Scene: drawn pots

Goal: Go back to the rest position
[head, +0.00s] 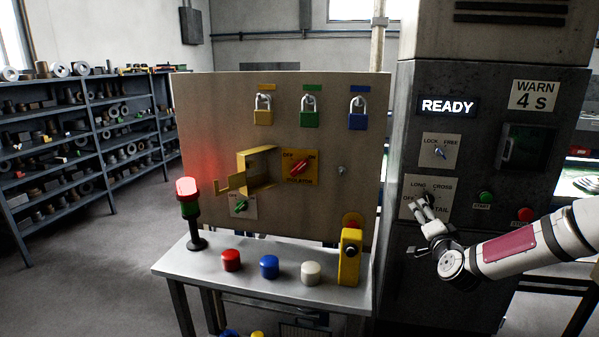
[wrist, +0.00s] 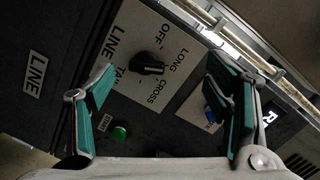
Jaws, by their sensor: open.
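My gripper (head: 424,205) is in front of the lower selector plate (head: 408,210) on the dark machine cabinet, with my arm reaching in from the right. In the wrist view my gripper (wrist: 160,88) is open and empty, its green-padded fingers wide apart. A black selector knob (wrist: 147,64) shows between the fingers, on a white plate marked OFF, LONG, CROSS and TAIL. The fingers do not grip the knob. How far it is from the fingertips I cannot tell. In the head view my fingers partly cover this knob.
The cabinet bears a READY display (head: 447,106), a LOCK/FREE switch (head: 439,152), a green START button (head: 485,197) and a red button (head: 523,215). Left of it, a panel board (head: 215,110) stands behind a small table (head: 215,269) with coloured buttons and a lit red signal lamp (head: 187,188).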

